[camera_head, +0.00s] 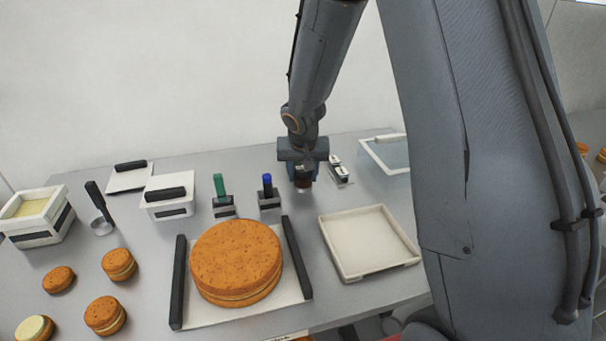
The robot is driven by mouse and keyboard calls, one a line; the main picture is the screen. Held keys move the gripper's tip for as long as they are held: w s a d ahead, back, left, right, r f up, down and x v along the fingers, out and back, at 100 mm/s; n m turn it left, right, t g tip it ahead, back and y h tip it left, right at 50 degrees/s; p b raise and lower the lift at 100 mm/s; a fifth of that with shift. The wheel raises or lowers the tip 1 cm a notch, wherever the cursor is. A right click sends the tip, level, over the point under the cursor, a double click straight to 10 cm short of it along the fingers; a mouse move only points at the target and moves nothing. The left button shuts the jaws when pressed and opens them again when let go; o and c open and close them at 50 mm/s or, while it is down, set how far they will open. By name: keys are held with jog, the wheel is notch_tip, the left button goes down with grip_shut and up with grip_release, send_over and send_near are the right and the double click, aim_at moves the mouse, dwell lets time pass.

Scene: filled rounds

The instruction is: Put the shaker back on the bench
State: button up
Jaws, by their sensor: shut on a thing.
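My gripper (303,176) points down at the back of the grey bench (225,165), right of the blue-handled tool. It is shut on the shaker (303,186), a small dark brown piece with a pale lower edge showing below the jaws. Most of the shaker is hidden by the gripper. I cannot tell whether its base touches the bench or hangs just above it.
A dark holder with white pieces (339,171) stands close right of my gripper. Blue-handled (267,187) and green-handled (221,190) tools stand left. A large round cake (237,258) and an empty white tray (368,243) lie in front.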

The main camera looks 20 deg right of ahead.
jog(key=shift+f, duration=0.15)
jog(key=o, duration=1.1)
jog(key=shift+r, duration=0.3)
jog(key=b+v, duration=0.2)
jog(key=v, duration=0.9)
jog(key=s+f+n+g, duration=0.1)
jog(key=s+f, duration=0.1)
jog(key=s, duration=0.5)
jog(key=s+f+n+g, duration=0.1)
jog(key=s+f, duration=0.1)
jog(key=s, duration=0.5)
jog(key=s+d+f+n+g+y, duration=0.1)
jog(key=s+f, duration=0.1)
jog(key=s, duration=0.5)
jog(key=shift+f, duration=0.3)
